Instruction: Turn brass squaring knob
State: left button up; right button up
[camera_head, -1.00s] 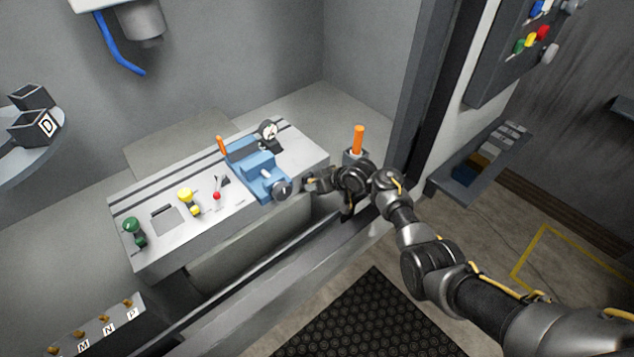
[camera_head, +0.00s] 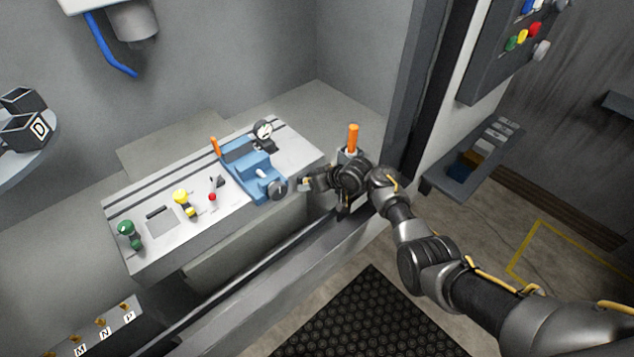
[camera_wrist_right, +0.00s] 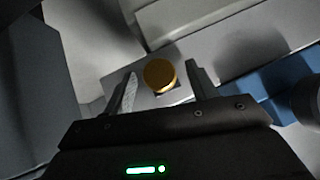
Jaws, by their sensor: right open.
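The brass knob (camera_wrist_right: 160,75) is a round, gold-coloured disc in the right wrist view, on a grey metal surface at the bench. My right gripper (camera_wrist_right: 163,88) is open, with one finger on each side of the knob. A gap shows at least on the right side, and I cannot tell if either finger touches it. In the head view my right gripper (camera_head: 305,184) is at the bench's right front edge, beside the blue vise's round handwheel (camera_head: 277,188). My left gripper is not in view.
The grey bench (camera_head: 235,222) carries the blue vise (camera_head: 250,168), a dial gauge (camera_head: 263,130), a yellow knob (camera_head: 182,198), a red-tipped lever (camera_head: 212,196) and a green knob (camera_head: 128,230). An orange handle (camera_head: 353,138) stands behind my right wrist. A dark post (camera_head: 420,90) rises to the right.

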jog(key=p+v, duration=0.1)
jog(key=v, duration=0.9)
jog(key=shift+d+r, duration=0.2)
jog(key=shift+d, duration=0.05)
jog(key=shift+s+f, duration=0.1)
jog(key=shift+s, duration=0.1)
